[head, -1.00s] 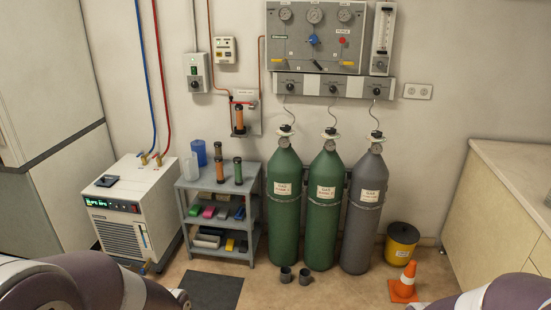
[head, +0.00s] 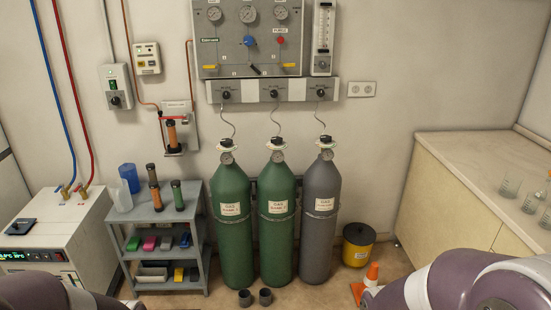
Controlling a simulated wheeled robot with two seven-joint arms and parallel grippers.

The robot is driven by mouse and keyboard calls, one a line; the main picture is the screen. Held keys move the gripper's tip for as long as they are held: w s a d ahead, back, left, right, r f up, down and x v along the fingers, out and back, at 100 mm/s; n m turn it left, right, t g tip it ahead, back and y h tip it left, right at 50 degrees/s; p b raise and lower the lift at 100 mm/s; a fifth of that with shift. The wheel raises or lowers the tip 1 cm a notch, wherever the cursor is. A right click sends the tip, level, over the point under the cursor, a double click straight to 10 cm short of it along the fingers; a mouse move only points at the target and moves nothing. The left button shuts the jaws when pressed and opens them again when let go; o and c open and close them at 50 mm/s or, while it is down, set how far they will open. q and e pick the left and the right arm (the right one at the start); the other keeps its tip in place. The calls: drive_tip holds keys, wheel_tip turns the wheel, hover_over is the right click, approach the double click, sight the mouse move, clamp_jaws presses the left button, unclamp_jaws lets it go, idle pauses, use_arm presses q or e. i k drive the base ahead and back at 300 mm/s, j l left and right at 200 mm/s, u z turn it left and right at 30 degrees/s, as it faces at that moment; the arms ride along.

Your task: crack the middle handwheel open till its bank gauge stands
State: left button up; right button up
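Three gas cylinders stand upright against the wall: a left green one (head: 234,240), a middle green one (head: 276,243) and a right grey one (head: 315,243). The middle cylinder carries a black handwheel (head: 276,141) on top, with a small gauge (head: 277,156) just below it. Above is a grey wall panel (head: 225,50) with three round gauges, the middle one (head: 248,14) near the top edge. Their needles are too small to read. Both my grippers are out of view; only parts of my arms show at the bottom corners.
Two dark cups (head: 265,296) stand on the floor before the cylinders. An orange cone (head: 369,275) and a yellow-and-black bin (head: 358,244) are to their right, beside a counter (head: 455,190). A grey shelf (head: 160,215) and a chiller (head: 62,240) stand left.

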sight(277, 140)
drive_tip(key=i+j, duration=0.1)
drive_tip(key=i, duration=0.8)
drive_tip(key=i+j, duration=0.15)
drive_tip(key=i, duration=0.75)
drive_tip(key=i+j, duration=0.1)
drive_tip(key=i, duration=0.8)
drive_tip(key=l+z, duration=0.05)
